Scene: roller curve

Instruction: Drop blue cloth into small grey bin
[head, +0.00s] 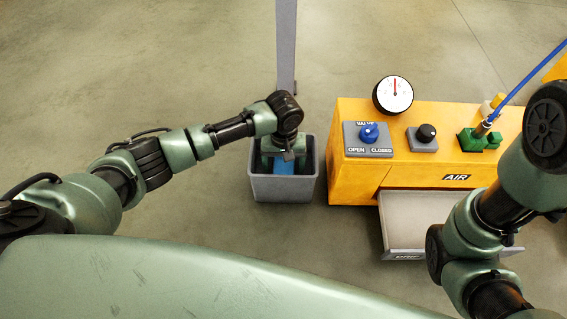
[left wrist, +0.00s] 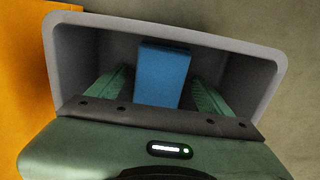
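The small grey bin (head: 284,189) stands on the floor left of the orange machine; its rim also frames the left wrist view (left wrist: 275,75). My left gripper (head: 286,158) points down into the bin. In the left wrist view its two green fingers (left wrist: 160,78) are spread apart. The blue cloth (left wrist: 163,72) shows between them as a folded block, with a gap on each side. It also shows in the head view (head: 284,167), inside the bin's mouth and partly hidden by my gripper. Whether it rests on the bin's floor cannot be told. My right gripper is out of view.
The orange machine (head: 359,182) stands close right of the bin, with a gauge (head: 393,94), a blue valve knob (head: 369,132) and a black knob (head: 426,132). A grey tray (head: 410,215) sits at its front. A grey post (head: 286,45) rises behind the bin. Floor to the left is clear.

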